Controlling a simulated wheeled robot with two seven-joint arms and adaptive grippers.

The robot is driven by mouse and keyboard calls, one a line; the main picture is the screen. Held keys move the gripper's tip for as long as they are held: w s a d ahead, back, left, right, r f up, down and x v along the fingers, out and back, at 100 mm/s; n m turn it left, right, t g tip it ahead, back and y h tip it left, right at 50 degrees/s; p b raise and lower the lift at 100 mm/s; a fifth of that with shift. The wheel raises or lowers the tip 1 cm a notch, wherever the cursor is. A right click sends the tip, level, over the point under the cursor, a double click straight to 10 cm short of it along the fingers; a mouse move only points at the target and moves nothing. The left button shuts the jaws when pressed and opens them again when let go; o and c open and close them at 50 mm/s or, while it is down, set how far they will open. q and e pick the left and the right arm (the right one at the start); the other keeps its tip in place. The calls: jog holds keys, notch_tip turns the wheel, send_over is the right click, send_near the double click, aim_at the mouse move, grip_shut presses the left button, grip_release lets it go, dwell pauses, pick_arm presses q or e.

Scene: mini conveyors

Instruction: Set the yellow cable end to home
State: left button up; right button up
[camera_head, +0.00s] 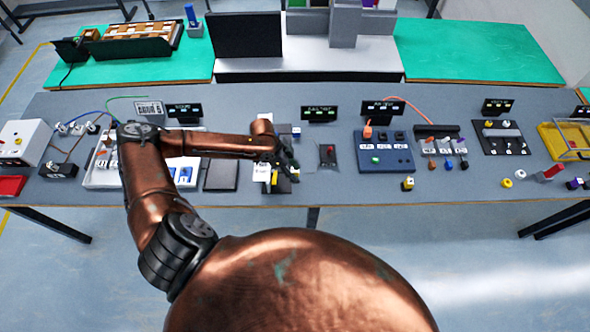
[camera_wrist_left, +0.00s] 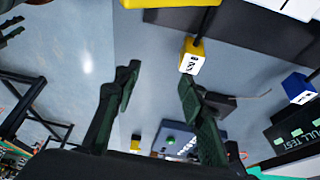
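The plug shows just beyond the tip of the right-hand finger, not between the fingers. In the head view my left gripper (camera_head: 288,163) hangs over the middle of the table, with yellow parts (camera_head: 274,180) beside it. My arm hides part of this spot. My right gripper is not in view.
A red-topped switch (camera_head: 327,153) stands right of my gripper, then a blue panel (camera_head: 385,160). A dark flat pad (camera_head: 220,175) lies to the left. Small loose parts lie at the far right.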

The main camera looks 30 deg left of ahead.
aim_at(295, 172)
pick_arm(q)
jog(key=w+a+r, duration=0.1)
jog(key=w+a, duration=0.1)
jog(key=a, duration=0.2)
jog(key=shift+n, duration=0.4)
jog(key=shift+x, duration=3.5)
jog(key=shift+w+a, duration=0.1)
jog(key=shift+c, duration=0.5)
grip_shut()
jog(key=shift+a+p, duration=0.1)
jog(key=shift+p, duration=0.2)
